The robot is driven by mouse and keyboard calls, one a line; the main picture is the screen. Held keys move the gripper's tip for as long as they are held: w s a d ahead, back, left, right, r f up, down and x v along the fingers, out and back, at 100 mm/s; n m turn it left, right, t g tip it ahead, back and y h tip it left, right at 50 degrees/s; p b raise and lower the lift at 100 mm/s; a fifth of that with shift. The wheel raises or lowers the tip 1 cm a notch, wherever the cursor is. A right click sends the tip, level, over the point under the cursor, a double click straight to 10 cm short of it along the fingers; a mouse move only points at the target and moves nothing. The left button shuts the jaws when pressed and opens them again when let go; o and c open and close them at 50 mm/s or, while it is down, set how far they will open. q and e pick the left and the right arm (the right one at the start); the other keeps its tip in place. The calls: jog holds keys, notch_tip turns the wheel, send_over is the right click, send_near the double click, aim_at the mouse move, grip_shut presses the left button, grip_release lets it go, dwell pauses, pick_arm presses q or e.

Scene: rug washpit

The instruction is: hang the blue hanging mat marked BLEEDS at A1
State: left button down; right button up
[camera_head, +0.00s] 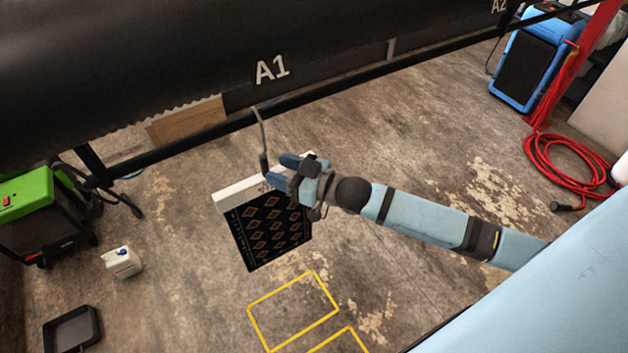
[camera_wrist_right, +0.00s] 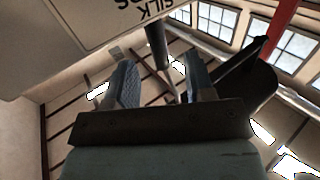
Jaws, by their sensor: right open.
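A dark, almost black mat (camera_head: 270,232) with orange-brown diamonds hangs below a white header bar (camera_head: 236,198) in the head view. A thin grey hook (camera_head: 262,135) comes down from the rail under the A1 sign (camera_head: 271,69) and meets the bar near its middle. Whether the hook bears the mat's weight I cannot tell. My right gripper (camera_head: 284,169) is open beside the hook's lower end, just above the bar. In the right wrist view, a dark rod (camera_wrist_right: 157,48) stands between its spread fingers. The label (camera_wrist_right: 80,35) there reads SILK upside down; BLEEDS is not legible. My left gripper is not in view.
A dark rail (camera_head: 190,146) crosses below the black panel. A green machine (camera_head: 35,200), white jug (camera_head: 122,262) and black tray (camera_head: 71,328) stand at left. A blue machine (camera_head: 535,62) and red hose (camera_head: 565,165) are at right. Yellow outlines (camera_head: 292,308) mark open floor.

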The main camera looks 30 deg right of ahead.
jog(key=b+v, duration=0.1)
jog(key=v, duration=0.8)
jog(key=shift+s+d, duration=0.15)
jog(key=shift+s, duration=0.05)
jog(key=s+a+f+m+g+h, duration=0.1)
jog(key=s+a+f+m+h, duration=0.1)
jog(key=s+f, duration=0.4)
jog(key=s+a+f+m+g+h+p, duration=0.1)
jog(key=s+f+h, duration=0.4)
jog(key=f, duration=0.8)
jog(key=s+a+m+g, duration=0.1)
jog(key=s+a, duration=0.1)
jog(key=shift+s+f+g, duration=0.2)
jog(key=shift+s+g, duration=0.05)
jog(key=shift+g, duration=0.05)
